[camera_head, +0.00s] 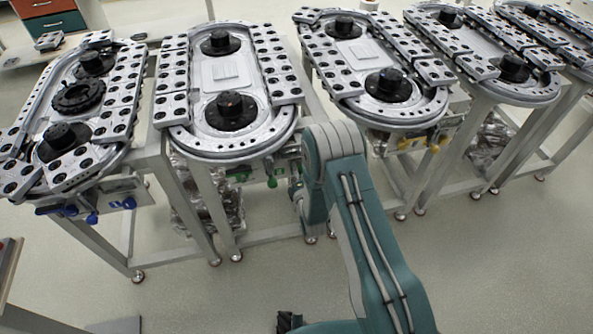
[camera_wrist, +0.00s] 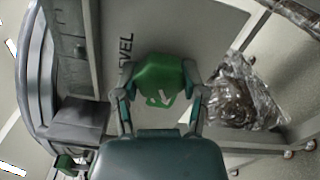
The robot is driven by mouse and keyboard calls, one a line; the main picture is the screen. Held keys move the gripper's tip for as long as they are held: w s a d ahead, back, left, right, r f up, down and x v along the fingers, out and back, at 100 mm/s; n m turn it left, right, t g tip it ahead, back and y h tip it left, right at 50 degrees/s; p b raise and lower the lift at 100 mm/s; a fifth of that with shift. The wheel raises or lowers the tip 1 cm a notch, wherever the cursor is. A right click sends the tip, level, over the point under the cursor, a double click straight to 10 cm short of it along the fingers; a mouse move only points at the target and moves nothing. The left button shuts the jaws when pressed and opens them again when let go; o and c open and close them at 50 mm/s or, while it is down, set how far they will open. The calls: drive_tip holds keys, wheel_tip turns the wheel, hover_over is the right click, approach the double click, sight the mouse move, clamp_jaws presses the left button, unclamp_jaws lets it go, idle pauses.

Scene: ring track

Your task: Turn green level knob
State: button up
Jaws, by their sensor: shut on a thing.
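The green level knob (camera_wrist: 160,77) is in the middle of the wrist view, on a grey panel, with a white arrow on its face. My gripper (camera_wrist: 160,100) is shut on the knob, with one finger on each side. In the head view, green knobs (camera_head: 240,175) sit under the front edge of the second ring track (camera_head: 228,145) from the left. My teal arm hides my gripper there.
Another green part (camera_wrist: 65,163) is at the lower left of the wrist view. Clear plastic-wrapped material (camera_wrist: 240,95) lies to the right. Neighbouring tracks carry blue knobs (camera_head: 91,218) and yellow knobs (camera_head: 434,148). Metal table legs stand close by.

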drive_tip(key=shift+s+a+f, duration=0.15)
drive_tip(key=shift+f, duration=0.1)
drive_tip(key=o, duration=1)
drive_tip(key=shift+o, duration=0.8)
drive_tip(key=shift+a, duration=0.15)
drive_tip(key=shift+r, duration=0.1)
drive_tip(key=shift+s+d, duration=0.1)
drive_tip(key=shift+d, duration=0.15)
drive_tip(key=v, duration=1.1)
drive_tip(key=shift+s, duration=0.25)
